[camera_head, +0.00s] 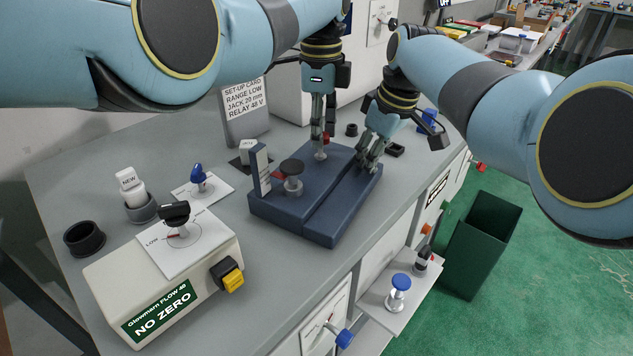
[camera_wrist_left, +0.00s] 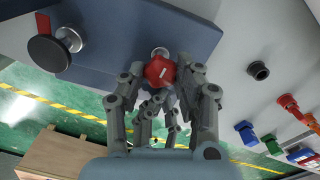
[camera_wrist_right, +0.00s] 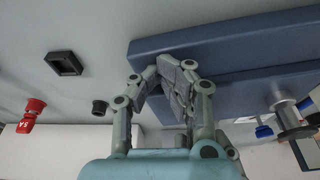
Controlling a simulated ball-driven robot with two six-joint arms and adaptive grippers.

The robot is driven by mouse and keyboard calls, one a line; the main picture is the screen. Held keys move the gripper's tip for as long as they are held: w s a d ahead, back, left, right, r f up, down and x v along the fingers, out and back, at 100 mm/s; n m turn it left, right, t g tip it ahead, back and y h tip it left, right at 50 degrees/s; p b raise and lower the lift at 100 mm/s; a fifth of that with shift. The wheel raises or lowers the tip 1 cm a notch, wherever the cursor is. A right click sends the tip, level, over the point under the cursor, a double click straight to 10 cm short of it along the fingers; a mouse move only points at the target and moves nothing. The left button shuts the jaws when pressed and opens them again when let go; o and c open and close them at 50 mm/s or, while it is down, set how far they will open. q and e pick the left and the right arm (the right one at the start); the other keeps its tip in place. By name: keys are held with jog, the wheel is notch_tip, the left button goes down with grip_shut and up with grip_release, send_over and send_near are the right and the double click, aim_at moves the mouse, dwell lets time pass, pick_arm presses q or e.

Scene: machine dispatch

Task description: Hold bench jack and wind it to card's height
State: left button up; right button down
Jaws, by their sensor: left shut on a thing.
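The bench jack (camera_head: 325,215) is a dark blue stepped block with a round black-topped post (camera_head: 292,176) and an upright scale plate (camera_head: 260,168) with a red pointer. The set-up card (camera_head: 245,105) stands behind it and reads RANGE LOW, JACK 20 mm, RELAY 48 V. My left gripper (camera_head: 321,152) is shut on the red knob (camera_wrist_left: 160,70) at the jack's far end. My right gripper (camera_head: 369,160) is at the jack's right far edge; its fingertips (camera_wrist_right: 165,75) are close together against the blue block. Whether they clasp it is unclear.
A cream box (camera_head: 170,275) with a black dial, marked NO ZERO, stands at the front left. A NEW part (camera_head: 130,185) and a blue knob (camera_head: 198,178) are behind it. A green bin (camera_head: 483,245) stands on the floor at right. Grey bench is clear in front of the jack.

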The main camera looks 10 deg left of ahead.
pick_arm(q)
jog(key=m, duration=0.3)
jog(key=shift+m, duration=1)
jog(key=shift+m, duration=1.2)
jog(key=m, duration=0.2)
jog(key=shift+m, duration=0.3)
